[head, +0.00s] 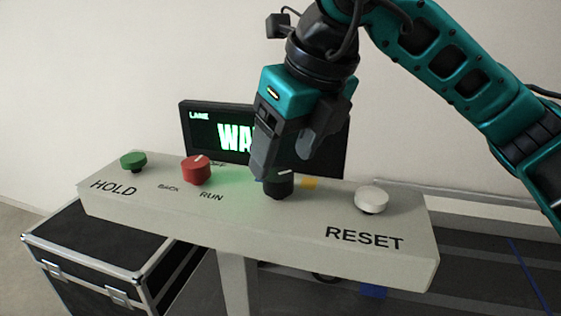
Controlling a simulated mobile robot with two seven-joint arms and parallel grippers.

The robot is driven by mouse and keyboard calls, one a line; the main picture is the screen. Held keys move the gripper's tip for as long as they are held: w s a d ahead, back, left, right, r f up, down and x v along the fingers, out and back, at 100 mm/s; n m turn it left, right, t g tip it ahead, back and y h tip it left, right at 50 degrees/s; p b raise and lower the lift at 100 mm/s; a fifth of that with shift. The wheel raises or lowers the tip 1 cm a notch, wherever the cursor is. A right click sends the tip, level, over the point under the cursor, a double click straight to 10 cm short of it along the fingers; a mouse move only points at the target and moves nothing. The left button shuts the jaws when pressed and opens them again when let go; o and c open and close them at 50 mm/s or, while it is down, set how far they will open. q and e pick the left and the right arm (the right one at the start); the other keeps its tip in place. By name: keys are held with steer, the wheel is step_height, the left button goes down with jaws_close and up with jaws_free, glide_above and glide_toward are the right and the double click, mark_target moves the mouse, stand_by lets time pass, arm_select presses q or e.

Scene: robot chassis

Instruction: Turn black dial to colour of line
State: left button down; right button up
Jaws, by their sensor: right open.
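The black dial (279,188) stands on the grey control panel (240,207), right of the middle. Its top and left side are partly hidden by my right gripper (270,172), which is open, points down and has its fingers at the dial. I cannot tell whether the fingers touch it. A yellow mark (309,183) lies right of the dial, and a bit of blue shows at its left. A screen (203,139) behind the panel shows green "LANE" and large letters starting "WA"; the rest is hidden by the gripper. My left gripper is not in view.
A red dial (196,170) with a white pointer line, a green HOLD button (133,161) and a white RESET button (372,199) are on the panel. A black case (110,250) stands below left. A blue line (528,275) runs at the lower right.

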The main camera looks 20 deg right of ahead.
steer(key=v, duration=0.9)
steer(key=shift+r+p, duration=0.15)
steer(key=shift+p, duration=0.2)
steer(key=shift+s+a, duration=0.1)
steer(key=shift+s, duration=0.05)
